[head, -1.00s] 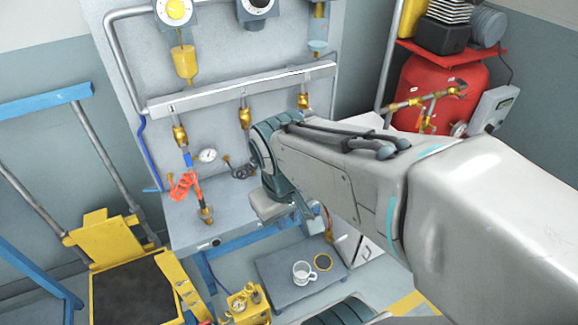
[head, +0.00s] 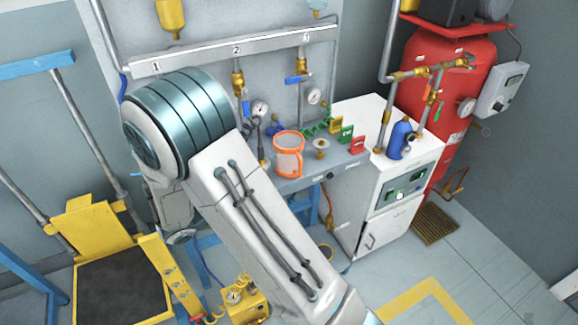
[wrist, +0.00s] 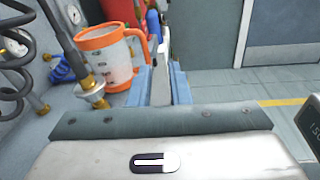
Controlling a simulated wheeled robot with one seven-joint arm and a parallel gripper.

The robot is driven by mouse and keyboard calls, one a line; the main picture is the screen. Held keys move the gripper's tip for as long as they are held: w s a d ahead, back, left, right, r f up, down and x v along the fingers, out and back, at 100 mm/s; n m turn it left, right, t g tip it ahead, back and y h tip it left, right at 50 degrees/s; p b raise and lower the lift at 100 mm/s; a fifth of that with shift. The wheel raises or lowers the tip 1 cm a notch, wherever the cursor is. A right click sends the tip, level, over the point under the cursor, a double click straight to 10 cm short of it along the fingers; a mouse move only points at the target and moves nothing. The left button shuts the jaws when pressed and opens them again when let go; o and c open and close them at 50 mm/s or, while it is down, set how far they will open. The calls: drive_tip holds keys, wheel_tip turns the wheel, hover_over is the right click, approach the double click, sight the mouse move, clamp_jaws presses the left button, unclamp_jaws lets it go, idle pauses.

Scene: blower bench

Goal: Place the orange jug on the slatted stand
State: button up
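The orange jug (head: 289,160), pale-bodied with an orange rim, base and handle, stands upright on the grey bench. In the wrist view the jug (wrist: 103,58) is left of my gripper (wrist: 160,85), its handle towards the fingers. The blue fingertips are parted, with no jug between them; whether the left one touches the handle I cannot tell. My arm hides the gripper in the head view. A brown slatted piece (head: 435,225), seemingly the slatted stand, lies low on the floor at right, by the red tank, with nothing on it.
A brass fitting with a grey hose (wrist: 92,90) is close left of the jug. A white cabinet (head: 350,205) with a blue bottle (head: 399,138) stands right of the bench. The floor at front right is clear.

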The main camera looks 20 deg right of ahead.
sight(300, 175)
drive_tip(key=shift+n+t+h, duration=0.3)
drive_tip(key=shift+n+t, duration=0.4)
drive_tip(key=w+d, duration=0.1)
drive_tip(key=d, duration=0.1)
drive_tip(key=w+d+f, duration=0.1)
drive_tip(key=d, duration=0.1)
drive_tip(key=w+d, duration=0.1)
drive_tip(key=d, duration=0.1)
drive_tip(key=shift+d+f, duration=0.15)
drive_tip(key=shift+d, duration=0.25)
drive_tip(key=shift+f+x, duration=0.15)
drive_tip(key=shift+x, duration=1.25)
drive_tip(key=shift+f+x, duration=0.15)
drive_tip(key=shift+x, duration=1.3)
drive_tip(key=shift+w+a, duration=0.1)
drive_tip(key=shift+w, duration=0.05)
clamp_jaws()
